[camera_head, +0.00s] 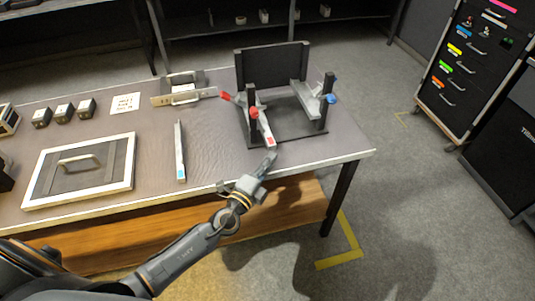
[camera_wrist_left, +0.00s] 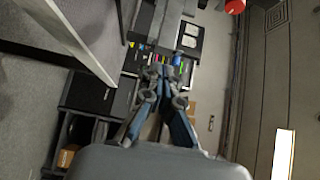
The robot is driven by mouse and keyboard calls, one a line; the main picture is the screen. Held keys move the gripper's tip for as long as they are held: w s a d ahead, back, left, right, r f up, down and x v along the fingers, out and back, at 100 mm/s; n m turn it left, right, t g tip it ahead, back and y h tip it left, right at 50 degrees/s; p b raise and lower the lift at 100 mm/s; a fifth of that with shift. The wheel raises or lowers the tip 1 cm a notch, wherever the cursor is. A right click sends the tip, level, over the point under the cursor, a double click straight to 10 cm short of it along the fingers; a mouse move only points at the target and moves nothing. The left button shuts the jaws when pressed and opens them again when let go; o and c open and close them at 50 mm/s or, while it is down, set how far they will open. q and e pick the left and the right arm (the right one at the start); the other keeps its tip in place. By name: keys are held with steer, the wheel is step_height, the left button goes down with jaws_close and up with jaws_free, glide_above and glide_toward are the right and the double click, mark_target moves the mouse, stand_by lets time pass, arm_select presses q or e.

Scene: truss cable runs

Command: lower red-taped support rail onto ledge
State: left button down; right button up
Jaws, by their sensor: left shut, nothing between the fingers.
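The red-taped support rail (camera_head: 264,126) is a light bar in the fixture at the table's right, its red-taped end (camera_head: 270,141) toward the front edge. It slopes down toward me; whether it touches a ledge is too small to tell. A post with a red knob (camera_head: 254,112) stands beside it. My left gripper (camera_head: 269,158) is shut and empty, just in front of and below the taped end. Its closed fingers also show in the left wrist view (camera_wrist_left: 162,73), with a red knob (camera_wrist_left: 235,6) at the top edge. My right gripper is not in view.
The fixture has a dark back panel (camera_head: 272,65) and a blue knob (camera_head: 331,98) on the right. A loose blue-taped bar (camera_head: 180,150), a handled panel (camera_head: 80,170) and a metal bracket (camera_head: 184,90) lie leftward. Bare tabletop (camera_head: 212,145) separates the bar and fixture.

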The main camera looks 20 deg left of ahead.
arm_select(q)
steer(key=shift+w+a, duration=0.5)
steer(key=shift+w, duration=0.15)
steer(key=shift+w+a+f+b, duration=0.15)
steer(key=shift+w+a+b, duration=0.55)
steer(key=shift+w+b, duration=0.3)
steer(key=shift+w+a, duration=0.2)
steer(key=shift+w, duration=0.2)
steer(key=shift+s+r, duration=0.1)
steer(key=shift+r, duration=0.1)
steer(key=shift+f, duration=0.15)
